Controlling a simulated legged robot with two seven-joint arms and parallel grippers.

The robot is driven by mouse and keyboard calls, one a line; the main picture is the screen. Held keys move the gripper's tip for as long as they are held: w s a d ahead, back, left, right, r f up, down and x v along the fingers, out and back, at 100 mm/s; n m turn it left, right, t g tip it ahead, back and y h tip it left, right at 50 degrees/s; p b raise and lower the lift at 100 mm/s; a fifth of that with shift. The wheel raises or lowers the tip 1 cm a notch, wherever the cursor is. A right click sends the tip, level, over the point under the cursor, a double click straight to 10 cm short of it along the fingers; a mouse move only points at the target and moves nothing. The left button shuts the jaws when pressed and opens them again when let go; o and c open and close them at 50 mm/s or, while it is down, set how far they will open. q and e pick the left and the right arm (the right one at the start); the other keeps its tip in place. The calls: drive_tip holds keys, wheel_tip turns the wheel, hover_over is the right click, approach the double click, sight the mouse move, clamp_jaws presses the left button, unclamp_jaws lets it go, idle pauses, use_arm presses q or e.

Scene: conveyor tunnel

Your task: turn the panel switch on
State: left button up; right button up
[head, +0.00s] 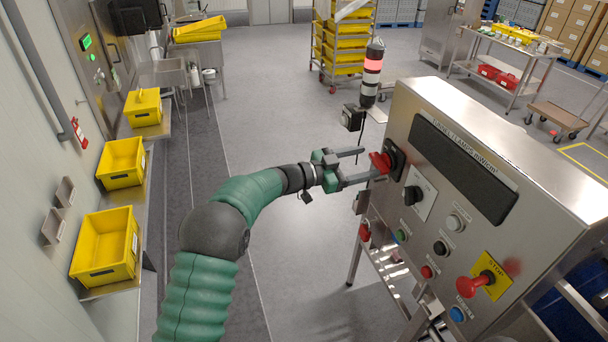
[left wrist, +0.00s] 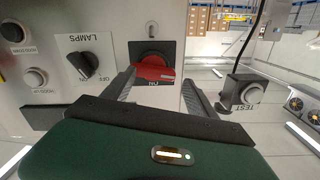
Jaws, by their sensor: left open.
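The panel switch (head: 379,162) is a red handle on a black plate, at the far left end of the steel control panel (head: 540,165). In the left wrist view the red handle (left wrist: 153,71) lies roughly level across the picture; a small label at its edge is hard to read. My left gripper (head: 369,165) is open, with its fingertips at the red handle. In the left wrist view the fingers (left wrist: 158,84) stand on either side of the handle, and I cannot tell whether they touch it. My right gripper is not in view.
Beside the switch is a black lamps knob (head: 414,195). A red stop button (head: 473,285) on a yellow plate sits nearer. The display (head: 462,170) is dark. A signal tower (head: 373,70) shows red behind. Yellow bins (head: 105,245) line the left wall.

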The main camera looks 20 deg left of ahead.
use_arm(q)
drive_tip(key=shift+s+d+f, duration=0.2)
drive_tip(key=shift+s+d, duration=0.15)
drive_tip(key=shift+d, duration=0.4)
drive_tip(key=shift+a+f+g, duration=0.25)
drive_tip(key=shift+a+g, duration=0.05)
drive_tip(key=shift+a, duration=0.05)
drive_tip(key=shift+s+a, duration=0.25)
drive_tip(key=f+b+v, duration=0.1)
drive_tip(key=b+v, duration=0.5)
drive_tip(key=v, duration=2.4)
drive_tip(key=shift+w+a, duration=0.2)
drive_tip(key=shift+w, duration=0.05)
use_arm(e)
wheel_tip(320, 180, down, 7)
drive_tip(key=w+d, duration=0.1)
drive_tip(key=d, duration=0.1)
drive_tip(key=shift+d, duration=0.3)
